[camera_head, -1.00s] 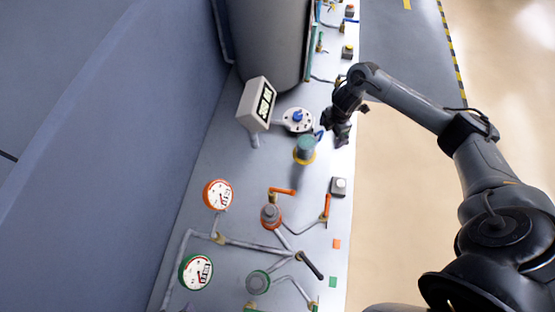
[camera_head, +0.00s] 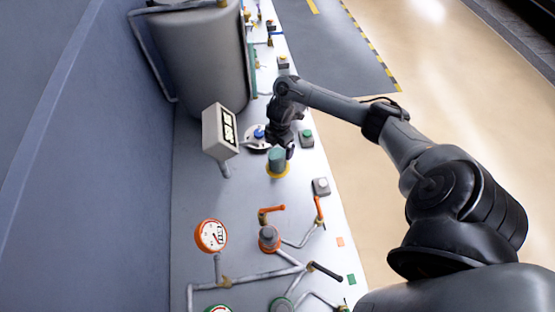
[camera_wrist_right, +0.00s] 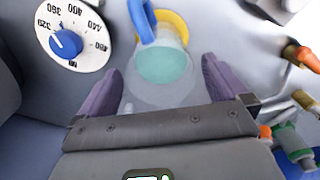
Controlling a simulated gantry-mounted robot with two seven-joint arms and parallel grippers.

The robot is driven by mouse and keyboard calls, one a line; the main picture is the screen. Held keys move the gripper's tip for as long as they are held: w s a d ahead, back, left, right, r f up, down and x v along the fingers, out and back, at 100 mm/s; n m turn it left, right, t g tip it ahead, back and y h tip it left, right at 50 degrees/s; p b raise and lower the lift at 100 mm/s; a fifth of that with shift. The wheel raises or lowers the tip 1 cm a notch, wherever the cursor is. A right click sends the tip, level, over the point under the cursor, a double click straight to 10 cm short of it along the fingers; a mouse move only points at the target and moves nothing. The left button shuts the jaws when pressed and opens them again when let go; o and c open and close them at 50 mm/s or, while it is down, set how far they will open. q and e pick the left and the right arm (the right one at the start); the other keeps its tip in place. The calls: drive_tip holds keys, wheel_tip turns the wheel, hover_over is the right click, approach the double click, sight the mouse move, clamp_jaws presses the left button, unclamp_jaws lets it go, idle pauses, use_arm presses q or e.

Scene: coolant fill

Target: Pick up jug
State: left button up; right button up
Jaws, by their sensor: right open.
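The jug (camera_head: 277,160) holds teal liquid and stands upright on a yellow ring on the grey panel. In the right wrist view the jug (camera_wrist_right: 163,66) shows as a clear vessel with a blue handle (camera_wrist_right: 142,20). My right gripper (camera_head: 287,146) is open, right by the jug, and partly hides the far side. In the wrist view the two purple fingers of my right gripper (camera_wrist_right: 161,74) are spread, with the jug between them and apart from both. My left gripper is not in view.
A blue-knobbed dial (camera_wrist_right: 70,42) sits close beside the jug. A display box (camera_head: 222,132) stands to its left. Orange-handled valves (camera_head: 268,238), pipes and a gauge (camera_head: 211,236) fill the near panel. A large grey tank (camera_head: 200,65) stands behind.

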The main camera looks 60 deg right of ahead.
wheel_tip(320, 180, down, 4)
drive_tip(key=shift+a+r+b, duration=0.15)
drive_tip(key=shift+b, duration=0.6)
drive_tip(key=shift+w+f, duration=0.1)
drive_tip(key=shift+f, duration=0.65)
drive_tip(key=c, duration=1.3)
drive_tip(key=shift+r, duration=0.1)
drive_tip(key=shift+c, duration=0.2)
